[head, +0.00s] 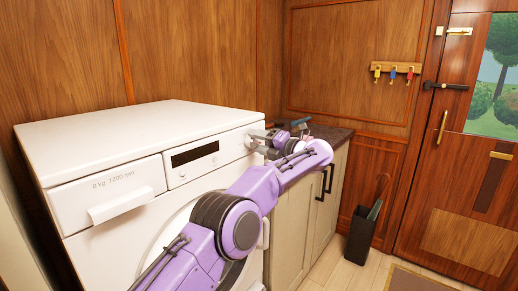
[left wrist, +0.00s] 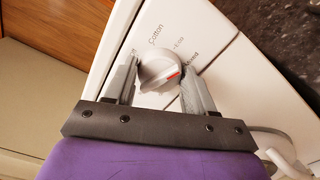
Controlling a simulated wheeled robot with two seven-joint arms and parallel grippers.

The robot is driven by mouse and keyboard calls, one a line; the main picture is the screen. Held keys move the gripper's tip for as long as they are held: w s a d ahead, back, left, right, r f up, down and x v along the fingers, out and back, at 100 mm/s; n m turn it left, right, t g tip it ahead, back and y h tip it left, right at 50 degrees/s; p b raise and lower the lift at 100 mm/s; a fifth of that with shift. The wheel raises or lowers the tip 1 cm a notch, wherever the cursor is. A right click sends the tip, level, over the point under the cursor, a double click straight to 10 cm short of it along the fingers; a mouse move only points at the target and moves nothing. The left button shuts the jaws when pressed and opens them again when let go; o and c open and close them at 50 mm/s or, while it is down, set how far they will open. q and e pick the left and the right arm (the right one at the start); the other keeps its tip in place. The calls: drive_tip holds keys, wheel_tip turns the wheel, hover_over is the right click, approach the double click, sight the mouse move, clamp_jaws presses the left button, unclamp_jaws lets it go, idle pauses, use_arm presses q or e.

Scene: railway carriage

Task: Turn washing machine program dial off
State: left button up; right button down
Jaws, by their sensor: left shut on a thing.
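The white washing machine (head: 130,130) stands at the left of the head view, its front panel facing right. Its program dial (head: 251,141) is at the panel's right end, partly covered by my left gripper (head: 264,141). In the left wrist view the white round dial (left wrist: 158,66) sits between the two grey fingers of my left gripper (left wrist: 160,78), which is shut on it. A red mark on the dial points toward the right finger. Printed labels surround the dial; "Cotton" is readable, and what looks like "Off" lies by the left finger. My right gripper is not in view.
A detergent drawer (head: 115,200) and a dark display (head: 195,153) are on the machine's front. A cabinet with a dark countertop (head: 325,136) stands directly right of the machine. Hooks with keys (head: 394,72), an umbrella stand (head: 358,236) and a door are farther right.

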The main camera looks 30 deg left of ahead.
use_arm(q)
drive_tip(key=n+b, duration=0.1)
drive_tip(key=n, duration=0.1)
drive_tip(key=n+b, duration=0.1)
drive_tip(key=n, duration=0.2)
drive_tip(key=shift+f+n, duration=0.2)
drive_tip(key=shift+n, duration=0.1)
drive_tip(key=n+b, duration=0.2)
drive_tip(key=n, duration=0.3)
drive_tip(key=shift+s+r, duration=0.1)
drive_tip(key=n+b, duration=0.1)
drive_tip(key=n, duration=0.5)
drive_tip(key=shift+n, duration=0.4)
drive_tip(key=n, duration=0.4)
drive_tip(key=shift+s+n+b, duration=0.1)
drive_tip(key=shift+n+b, duration=0.3)
drive_tip(key=o, duration=1)
drive_tip(key=shift+d+r, duration=0.1)
